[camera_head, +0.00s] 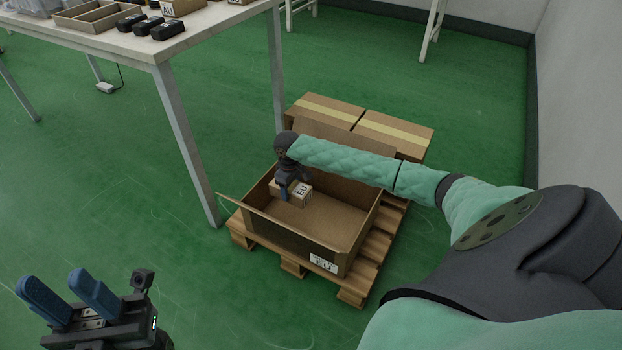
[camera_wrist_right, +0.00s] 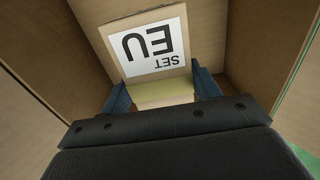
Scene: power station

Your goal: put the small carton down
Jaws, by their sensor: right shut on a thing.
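The small carton (camera_head: 297,194) is a brown box with a white label reading EU. It is inside the large open carton (camera_head: 330,222) at its back left. In the right wrist view the small carton's labelled face (camera_wrist_right: 152,47) fills the top middle, with SET EU upside down. My right gripper (camera_head: 291,188) reaches down into the large carton and is shut on the small carton, a blue finger on each side (camera_wrist_right: 160,92). I cannot tell whether the small carton touches the floor of the large one. My left gripper (camera_head: 70,291) is open and empty at the lower left.
The large carton stands on a wooden pallet (camera_head: 355,287), with closed taped cartons (camera_head: 390,130) behind it. A table (camera_head: 150,52) at the upper left holds a divided tray, black items and another small carton.

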